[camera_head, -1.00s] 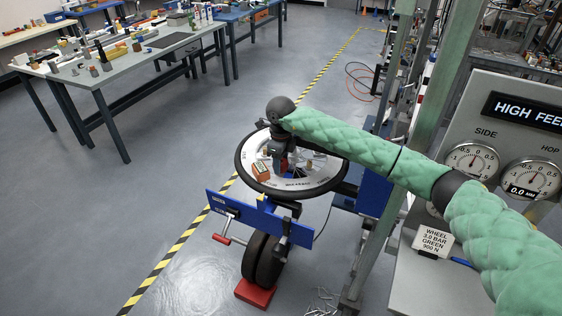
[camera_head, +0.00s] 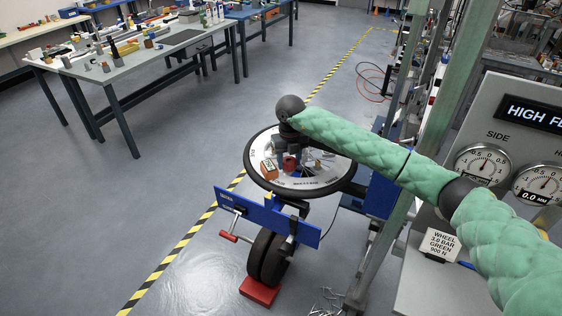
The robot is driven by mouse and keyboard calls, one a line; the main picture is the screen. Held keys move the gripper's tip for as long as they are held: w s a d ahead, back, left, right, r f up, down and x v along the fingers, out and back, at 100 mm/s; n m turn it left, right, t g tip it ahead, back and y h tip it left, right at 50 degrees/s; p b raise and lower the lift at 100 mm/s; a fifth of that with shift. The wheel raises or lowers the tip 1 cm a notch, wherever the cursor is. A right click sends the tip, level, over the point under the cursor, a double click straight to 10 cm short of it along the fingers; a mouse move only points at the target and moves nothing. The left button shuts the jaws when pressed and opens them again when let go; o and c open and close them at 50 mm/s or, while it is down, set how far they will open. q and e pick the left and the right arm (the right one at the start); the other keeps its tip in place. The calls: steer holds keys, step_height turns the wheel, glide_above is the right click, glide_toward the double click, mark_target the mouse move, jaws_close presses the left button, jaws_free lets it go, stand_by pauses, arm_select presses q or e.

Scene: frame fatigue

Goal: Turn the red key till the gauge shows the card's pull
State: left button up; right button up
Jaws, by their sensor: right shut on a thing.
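My right gripper (camera_head: 288,158) points down over a black-rimmed round wheel with a pale face (camera_head: 329,180). It is shut on a small red piece, which looks like the red key (camera_head: 290,164); the dark fingers and wrist hide part of it. The card (camera_head: 440,243) leans on the grey console and reads WHEEL, 3.0 BAR, GREEN, 900 N. The console carries a SIDE dial (camera_head: 482,164) and a second dial (camera_head: 540,184) with a 0.0 readout, cut by the right edge. I cannot pick out a pull gauge on the wheel. My left gripper is out of view.
An orange-brown block (camera_head: 269,170) sits on the wheel's face, left of my gripper. A blue panel (camera_head: 265,217) with a red T-handle (camera_head: 236,237) is below, above a dark tyre on a red block (camera_head: 260,291). A green post stands right.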

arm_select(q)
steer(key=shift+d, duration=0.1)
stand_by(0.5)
arm_select(e)
steer(key=o, duration=0.4)
steer(key=shift+c, duration=0.2)
steer(key=c, duration=0.4)
steer(key=shift+o, duration=0.2)
steer(key=m, duration=1.1)
steer(key=shift+a+m, duration=0.1)
steer(key=shift+m, duration=0.3)
steer(key=m, duration=0.3)
steer(key=shift+m, duration=0.4)
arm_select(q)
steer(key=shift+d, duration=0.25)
